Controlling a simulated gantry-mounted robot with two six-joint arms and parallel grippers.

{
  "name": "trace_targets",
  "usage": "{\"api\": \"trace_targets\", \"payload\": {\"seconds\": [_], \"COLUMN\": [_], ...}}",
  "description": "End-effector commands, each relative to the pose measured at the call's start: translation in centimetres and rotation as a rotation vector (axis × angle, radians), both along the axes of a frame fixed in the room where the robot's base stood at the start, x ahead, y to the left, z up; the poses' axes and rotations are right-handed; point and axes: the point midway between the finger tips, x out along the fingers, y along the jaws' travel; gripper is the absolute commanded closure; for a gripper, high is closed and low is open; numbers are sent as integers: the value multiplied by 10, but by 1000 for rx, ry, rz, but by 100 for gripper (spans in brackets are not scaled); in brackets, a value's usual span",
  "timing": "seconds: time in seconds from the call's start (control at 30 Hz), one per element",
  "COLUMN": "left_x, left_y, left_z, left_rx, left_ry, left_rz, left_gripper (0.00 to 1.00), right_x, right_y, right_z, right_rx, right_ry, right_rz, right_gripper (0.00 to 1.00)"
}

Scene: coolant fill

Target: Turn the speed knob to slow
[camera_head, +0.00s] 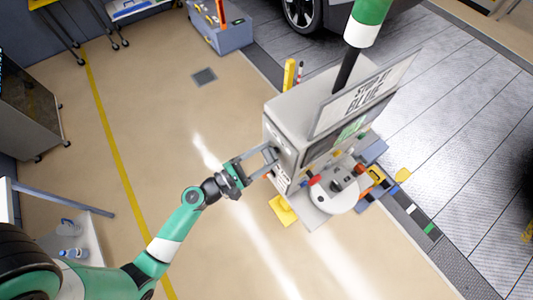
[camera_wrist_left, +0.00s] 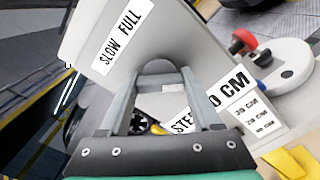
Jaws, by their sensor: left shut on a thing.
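The machine (camera_head: 300,105) is a grey box with a white sign on top, standing right of centre in the head view. My left gripper (camera_head: 270,160) is at its left side face. In the left wrist view, my left gripper (camera_wrist_left: 160,78) has a finger on each side of a round dark grey knob (camera_wrist_left: 157,67) and is shut on it. A white label (camera_wrist_left: 122,36) reading "SLOW FULL" is beside the knob. The knob's pointer mark cannot be made out. My right arm comes down from the top behind the sign, and its gripper is hidden.
A round white unit with a red knob (camera_head: 315,180) sits at the machine's front right. A yellow block (camera_head: 283,210) lies on the floor below. A grey-blue toolbox (camera_head: 225,38) stands at the back. The floor left of the machine is open.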

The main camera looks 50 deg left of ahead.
Motion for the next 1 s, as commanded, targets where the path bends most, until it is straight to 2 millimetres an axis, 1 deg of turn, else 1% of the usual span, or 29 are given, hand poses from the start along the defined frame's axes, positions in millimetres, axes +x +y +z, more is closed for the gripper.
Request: {"api": "trace_targets", "payload": {"seconds": [0.37,0.4,0.53,0.9,1.0], "left_x": [0,0,0,0,-3], "left_y": [0,0,0,0,1], "left_z": [0,0,0,0,-1], "left_rx": [-10,-10,-8,-6,-6], "left_ry": [0,0,0,0,1], "left_rz": [1,1,1,1,1], "left_gripper": [91,28,5,5,5], "right_x": [0,0,0,0,0], "right_y": [0,0,0,0,0], "right_z": [0,0,0,0,-1], "right_rx": [0,0,0,0,0], "right_ry": [0,0,0,0,0], "right_rz": [0,0,0,0,0], "right_gripper": [50,50,50,50,50]}}
